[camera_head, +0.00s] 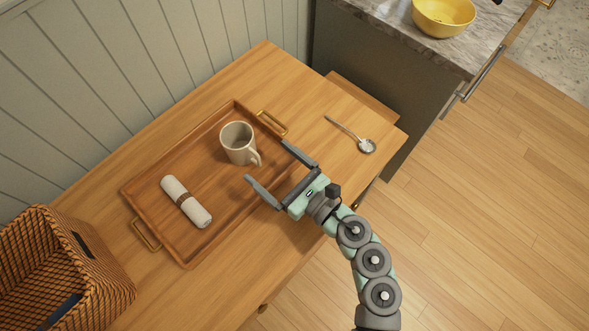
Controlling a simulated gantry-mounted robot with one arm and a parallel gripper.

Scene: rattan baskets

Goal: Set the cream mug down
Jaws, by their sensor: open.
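The cream mug (239,146) stands upright on the wooden tray (157,178), toward its upper right end, with its handle pointing to the lower right. My gripper (265,160) is open and empty, with its two fingers spread wide. It is to the lower right of the mug, fingers pointing toward it. The fingertips look apart from the mug, though their height above the tray is hard to tell from this view.
A rolled white napkin (173,188) lies on the tray's left part. A spoon (349,133) lies on the wooden table (262,67) right of the tray. A rattan basket (112,282) stands lower left. A yellow bowl (443,15) sits on the marble counter (396,17).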

